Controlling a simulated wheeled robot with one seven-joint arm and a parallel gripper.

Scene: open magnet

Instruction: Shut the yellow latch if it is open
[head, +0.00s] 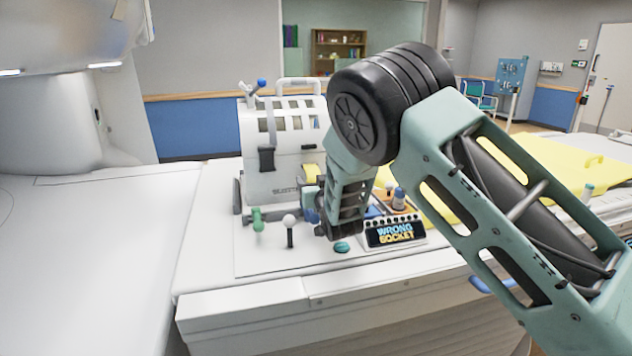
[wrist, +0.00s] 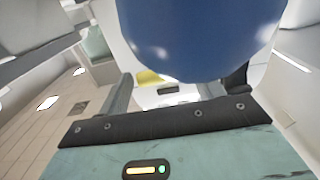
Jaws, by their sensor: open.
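A yellow part (head: 311,172), likely the latch, shows on the front right side of the white device (head: 262,165), just left of my arm. My arm hides part of that area, and I cannot tell whether the latch is open or shut. In the wrist view a small yellow patch (wrist: 148,77) shows beyond my gripper (wrist: 178,88), partly covered by a large blue rounded thing (wrist: 200,40) close to the camera. My gripper is open, with its fingers apart. I cannot tell whether it touches the blue thing.
A green-handled lever (head: 258,222) and a white-knobbed lever (head: 290,226) stand left of my gripper. The white bed surface (head: 100,235) at left is clear.

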